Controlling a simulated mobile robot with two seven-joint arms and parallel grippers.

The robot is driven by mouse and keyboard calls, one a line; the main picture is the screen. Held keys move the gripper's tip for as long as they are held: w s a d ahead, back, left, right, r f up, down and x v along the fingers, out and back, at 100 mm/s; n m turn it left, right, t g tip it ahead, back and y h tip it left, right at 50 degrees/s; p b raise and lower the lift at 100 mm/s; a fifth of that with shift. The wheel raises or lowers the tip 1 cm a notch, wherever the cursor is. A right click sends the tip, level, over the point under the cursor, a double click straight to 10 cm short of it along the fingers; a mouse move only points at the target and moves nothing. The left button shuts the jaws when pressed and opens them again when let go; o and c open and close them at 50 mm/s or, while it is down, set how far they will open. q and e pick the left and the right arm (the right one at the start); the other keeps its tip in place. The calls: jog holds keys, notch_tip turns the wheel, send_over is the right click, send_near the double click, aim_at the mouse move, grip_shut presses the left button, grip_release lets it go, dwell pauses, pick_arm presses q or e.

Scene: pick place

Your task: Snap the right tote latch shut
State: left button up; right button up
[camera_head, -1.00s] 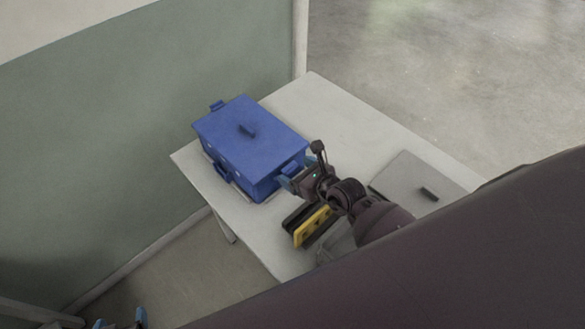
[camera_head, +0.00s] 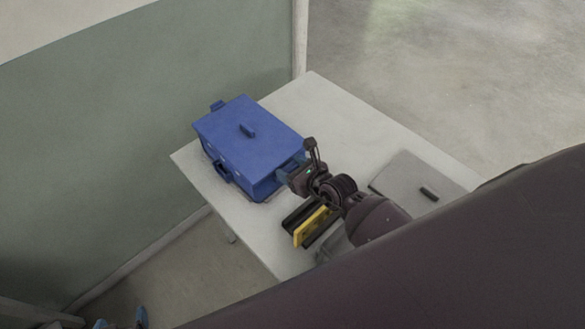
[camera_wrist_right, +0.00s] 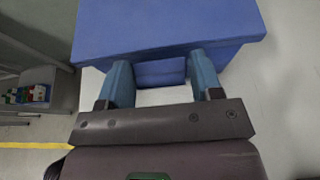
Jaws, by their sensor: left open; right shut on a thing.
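The blue tote (camera_head: 248,149), with its lid on and a small handle on top, stands on the light table. In the right wrist view the tote (camera_wrist_right: 160,25) fills the top, and a blue latch (camera_wrist_right: 160,72) on its near side lies between my fingers. My right gripper (camera_head: 289,169) is at the tote's right end, shut on the latch; its fingers (camera_wrist_right: 160,78) stand apart around it. The fingers hide part of that end in the head view. My left gripper (camera_head: 121,323) is open at the bottom left edge, only its blue fingertips showing, far from the tote.
On the table (camera_head: 323,106), a black-and-yellow object (camera_head: 311,226) lies below my right wrist, and a grey lid-like panel with a dark handle (camera_head: 413,178) lies to the right. A green-grey wall (camera_head: 130,130) stands behind. The table's back strip is clear.

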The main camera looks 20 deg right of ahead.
jog(key=shift+w+a+r+g+p, duration=0.15)
jog(key=shift+w+g+p, duration=0.25)
jog(key=shift+g, duration=0.3)
jog(key=shift+s, duration=0.1)
jog(key=o, duration=0.9)
jog(key=shift+s, duration=0.1)
jog(key=v, duration=1)
jog(key=shift+s+r, duration=0.25)
jog(key=shift+s, duration=0.05)
jog(key=shift+c, duration=0.2)
